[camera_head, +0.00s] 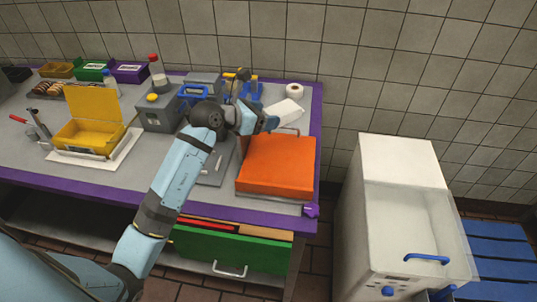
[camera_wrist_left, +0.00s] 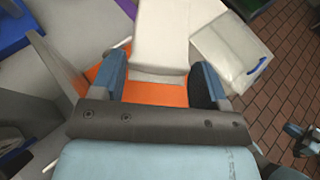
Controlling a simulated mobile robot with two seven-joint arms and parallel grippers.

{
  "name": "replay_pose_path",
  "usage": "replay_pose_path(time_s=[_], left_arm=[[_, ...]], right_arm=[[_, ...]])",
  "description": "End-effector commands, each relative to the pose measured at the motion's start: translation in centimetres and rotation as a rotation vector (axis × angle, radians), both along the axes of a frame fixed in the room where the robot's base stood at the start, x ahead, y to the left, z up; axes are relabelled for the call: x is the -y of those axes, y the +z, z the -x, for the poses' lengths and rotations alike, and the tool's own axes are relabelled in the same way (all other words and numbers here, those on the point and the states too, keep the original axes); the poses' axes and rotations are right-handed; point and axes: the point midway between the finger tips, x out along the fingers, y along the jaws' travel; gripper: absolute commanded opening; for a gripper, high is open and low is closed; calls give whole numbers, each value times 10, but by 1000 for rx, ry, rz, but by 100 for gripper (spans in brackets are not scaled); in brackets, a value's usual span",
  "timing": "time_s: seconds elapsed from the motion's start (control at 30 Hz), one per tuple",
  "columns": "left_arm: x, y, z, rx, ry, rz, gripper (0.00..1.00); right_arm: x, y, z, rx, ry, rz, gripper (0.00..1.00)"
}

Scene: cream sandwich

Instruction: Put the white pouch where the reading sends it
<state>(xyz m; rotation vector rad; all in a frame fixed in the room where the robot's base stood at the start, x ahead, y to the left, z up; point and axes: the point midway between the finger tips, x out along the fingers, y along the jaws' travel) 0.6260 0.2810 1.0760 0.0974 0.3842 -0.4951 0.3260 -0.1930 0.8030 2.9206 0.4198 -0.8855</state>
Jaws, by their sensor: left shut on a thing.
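My left gripper (camera_head: 272,123) is shut on the white pouch (camera_head: 287,112) and holds it above the back of the orange box. In the left wrist view the pouch (camera_wrist_left: 161,35) sticks out flat between the two fingers. The orange box (camera_head: 277,165) stands on the right end of the worktable, below the pouch. A white chest with a clear cover (camera_head: 420,215) stands on the floor to the right. No reading is legible. A small blue and dark part at the bottom right may be my right gripper; its jaws cannot be made out.
The grey worktable (camera_head: 75,190) has a purple edge. An open yellow box (camera_head: 92,137) stands at left; grey machines (camera_head: 158,112) stand behind my arm. A white roll (camera_head: 295,90) is at the back. A green drawer (camera_head: 230,250) is below. Blue slats (camera_head: 500,250) lie at far right.

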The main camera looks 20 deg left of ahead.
Motion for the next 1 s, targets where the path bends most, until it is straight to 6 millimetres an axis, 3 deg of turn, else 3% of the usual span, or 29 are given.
replay_pose_path(time_s=[0.2,0.4,0.57,0.8,1.0], left_arm=[[1,-62,1,-5,0,3,45],[0,-99,1,-2,0,1,45],[0,-111,0,0,-1,2,45],[0,-145,0,-1,-1,1,45],[0,-150,0,3,-1,-1,45]], right_arm=[[-2,0,1,-3,3,-1,0],[-1,3,-1,4,2,-2,0],[0,4,-2,8,0,-1,0],[1,0,-2,7,-1,1,0],[1,-2,-1,3,-1,2,0]])
